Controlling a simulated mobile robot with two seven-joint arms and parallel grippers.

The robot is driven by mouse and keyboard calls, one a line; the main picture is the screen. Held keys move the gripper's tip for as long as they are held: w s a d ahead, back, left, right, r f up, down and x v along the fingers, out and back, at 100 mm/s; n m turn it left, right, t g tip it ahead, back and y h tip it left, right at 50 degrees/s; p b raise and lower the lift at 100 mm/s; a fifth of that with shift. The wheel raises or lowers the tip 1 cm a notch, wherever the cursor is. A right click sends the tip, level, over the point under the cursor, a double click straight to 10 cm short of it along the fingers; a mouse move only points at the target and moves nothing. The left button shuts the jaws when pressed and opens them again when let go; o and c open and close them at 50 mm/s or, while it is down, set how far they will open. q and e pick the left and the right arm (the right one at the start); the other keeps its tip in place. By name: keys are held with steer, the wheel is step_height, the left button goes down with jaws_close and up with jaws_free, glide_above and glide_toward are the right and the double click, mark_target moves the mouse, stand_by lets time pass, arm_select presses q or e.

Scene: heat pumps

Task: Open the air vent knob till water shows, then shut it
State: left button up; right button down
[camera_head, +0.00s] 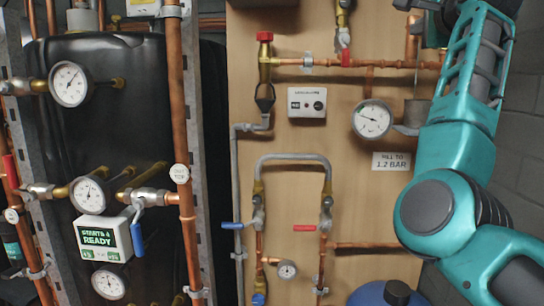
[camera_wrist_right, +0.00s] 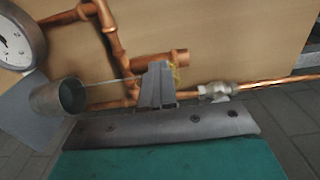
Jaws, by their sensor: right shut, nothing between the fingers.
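My right gripper (camera_wrist_right: 158,68) is shut with nothing between its fingers. Its tips are in front of a short copper pipe end (camera_wrist_right: 176,58) with a small yellowish part beside it. The air vent knob cannot be made out; the fingers cover that spot. A grey metal cup (camera_wrist_right: 62,97) has its mouth towards the fingers. A thin pale line, which looks like a stream of water, runs from beside the fingertips to the cup. In the head view the cup (camera_head: 416,112) is beside my right arm, and the right gripper (camera_head: 428,8) is at the top edge, partly cut off. My left gripper is not in view.
A pressure gauge (camera_head: 372,119) is left of the cup, above the 1.2 bar sign (camera_head: 391,161). A horizontal copper pipe (camera_head: 380,63) runs towards my right arm. A red-capped valve (camera_head: 265,50) and a white box (camera_head: 307,103) are further left on the board.

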steer(key=shift+r, duration=0.3)
steer(key=shift+d+r, duration=0.1)
steer(key=shift+r, duration=0.1)
steer(key=shift+w+f, duration=0.1)
steer(key=shift+f, duration=0.05)
stand_by(0.3)
steer(key=shift+r, duration=0.3)
steer(key=shift+r, duration=0.7)
steer(key=shift+f, duration=0.1)
